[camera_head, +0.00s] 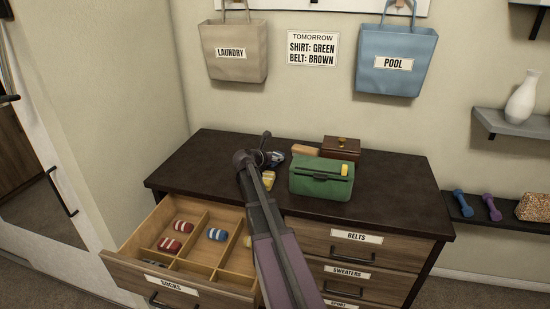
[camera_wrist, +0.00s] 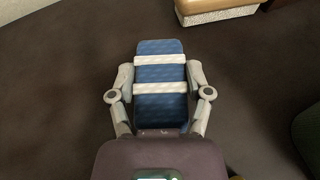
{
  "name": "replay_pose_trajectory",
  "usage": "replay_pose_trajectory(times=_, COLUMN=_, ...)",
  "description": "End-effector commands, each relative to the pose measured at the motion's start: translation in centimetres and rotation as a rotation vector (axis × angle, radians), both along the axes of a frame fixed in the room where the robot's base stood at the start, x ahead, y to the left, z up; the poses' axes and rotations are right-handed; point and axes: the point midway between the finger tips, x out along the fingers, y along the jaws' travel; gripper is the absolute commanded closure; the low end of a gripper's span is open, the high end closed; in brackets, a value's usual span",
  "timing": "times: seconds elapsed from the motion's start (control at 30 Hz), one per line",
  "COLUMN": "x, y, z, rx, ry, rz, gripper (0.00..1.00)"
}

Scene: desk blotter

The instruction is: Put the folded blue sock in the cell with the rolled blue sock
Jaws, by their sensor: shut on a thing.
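My gripper (camera_wrist: 160,98) is shut on the folded blue sock (camera_wrist: 160,72), which is blue with white stripes, in the wrist view. In the head view my gripper (camera_head: 272,160) is over the dark dresser top, and the sock is mostly hidden by it. The open socks drawer (camera_head: 150,273) has wooden cells at the front left of the dresser. The rolled blue sock (camera_head: 217,234), blue with white bands, lies in a back middle cell. My gripper is apart from the drawer, behind and to the right of it.
My arm hides the drawer's right part.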

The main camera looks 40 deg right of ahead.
Motion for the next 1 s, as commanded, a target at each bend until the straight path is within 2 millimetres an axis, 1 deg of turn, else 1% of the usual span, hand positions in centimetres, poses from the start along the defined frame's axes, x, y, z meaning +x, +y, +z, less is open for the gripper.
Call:
replay_pose_trajectory(times=0.07, x=0.0, y=0.0, z=-0.3, rx=0.0, ry=0.0, rz=0.0, gripper=0.68)
replay_pose_trajectory(times=0.1, x=0.0, y=0.0, z=-0.2, rx=0.0, ry=0.0, rz=0.0, gripper=0.27)
replay_pose_trajectory(times=0.2, x=0.0, y=0.0, z=-0.2, rx=0.0, ry=0.0, rz=0.0, gripper=0.01)
replay_pose_trajectory(times=0.63, x=0.0, y=0.0, z=-0.2, rx=0.0, ry=0.0, rz=0.0, gripper=0.01)
replay_pose_trajectory(times=0.83, x=0.0, y=0.1, z=0.3, rx=0.0, ry=0.0, rz=0.001, gripper=0.01)
replay_pose_trajectory(times=1.0, x=-0.6, y=1.6, z=1.0, rx=0.0, ry=0.0, rz=0.002, gripper=0.01)
